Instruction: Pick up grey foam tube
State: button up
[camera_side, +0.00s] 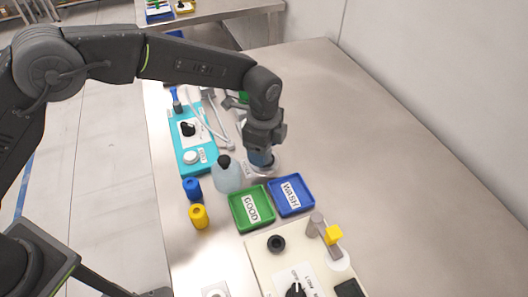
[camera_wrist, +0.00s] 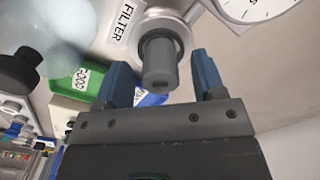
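The grey foam tube (camera_wrist: 160,65) shows in the wrist view as a short grey cylinder with its end toward the camera. It sits in a dark ring on a round metal fitting (camera_wrist: 150,22) beside a label reading FILTER. My gripper (camera_wrist: 161,62) is open, with one blue finger on each side of the tube. Gaps show on both sides, so neither finger appears to touch it. In the side view my gripper (camera_side: 261,160) points down over a pale round base (camera_side: 264,173), and the tube is hidden there.
A bottle (camera_side: 227,175) stands close left of my gripper. The green GOOD tray (camera_side: 237,218) and blue WASH tray (camera_side: 309,203) lie in front. A teal panel (camera_side: 181,148) and blue and yellow cylinders are further left. The table's right side is clear.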

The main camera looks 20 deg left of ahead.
jog(key=c, duration=0.9)
jog(key=shift+r, duration=0.15)
